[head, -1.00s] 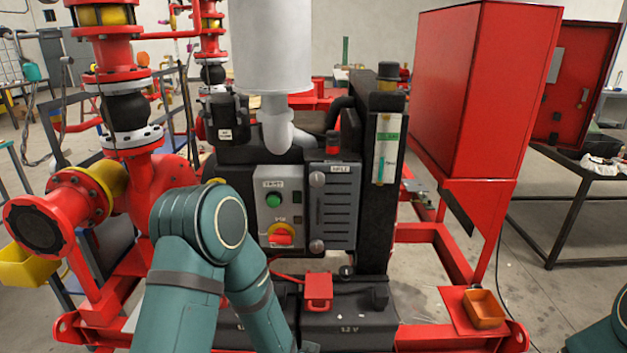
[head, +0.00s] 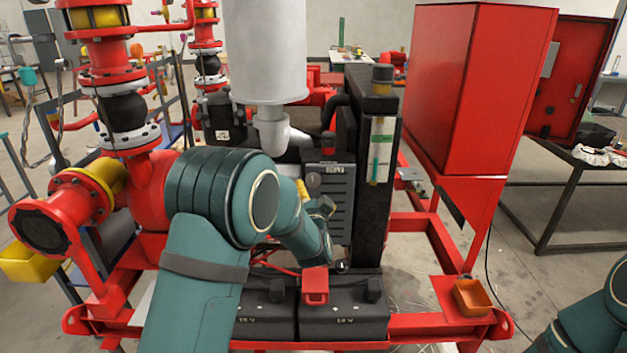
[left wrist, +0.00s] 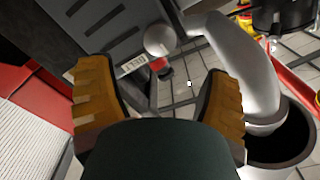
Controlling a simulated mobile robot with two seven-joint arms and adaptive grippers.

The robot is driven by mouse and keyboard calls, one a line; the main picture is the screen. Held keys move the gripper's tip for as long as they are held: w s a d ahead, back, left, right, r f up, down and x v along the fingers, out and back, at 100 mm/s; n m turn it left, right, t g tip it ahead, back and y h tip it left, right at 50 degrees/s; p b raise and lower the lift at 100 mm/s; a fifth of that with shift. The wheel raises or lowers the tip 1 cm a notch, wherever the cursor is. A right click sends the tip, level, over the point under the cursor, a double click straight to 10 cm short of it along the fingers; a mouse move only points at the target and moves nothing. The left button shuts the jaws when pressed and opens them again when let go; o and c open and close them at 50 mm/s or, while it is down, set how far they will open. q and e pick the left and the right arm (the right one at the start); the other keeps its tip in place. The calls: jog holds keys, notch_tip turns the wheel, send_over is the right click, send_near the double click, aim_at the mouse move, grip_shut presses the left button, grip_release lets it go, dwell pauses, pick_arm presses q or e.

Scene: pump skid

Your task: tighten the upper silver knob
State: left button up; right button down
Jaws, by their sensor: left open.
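The upper silver knob (head: 313,180) sits near the top left corner of the dark louvred panel (head: 340,207), beside its label. In the left wrist view the round knob (left wrist: 160,40) shows just beyond the fingertips, roughly centred between them. My left gripper (head: 320,207) is just below the knob in the head view, small and partly hidden by my arm. In the left wrist view its orange-padded fingers (left wrist: 158,95) are spread, with nothing between them. My right gripper is out of view.
A grey cylinder with a pipe (head: 268,60) hangs above left of the panel; the pipe (left wrist: 245,70) passes close to the right finger in the wrist view. A black post (head: 375,190) stands right of the panel. Black batteries (head: 345,318) sit below.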

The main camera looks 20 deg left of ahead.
aim_at(313, 181)
pick_arm(q)
jog(key=x, duration=0.8)
jog(key=shift+w+f, duration=0.1)
jog(key=shift+w, duration=0.15)
jog(key=c, duration=1.2)
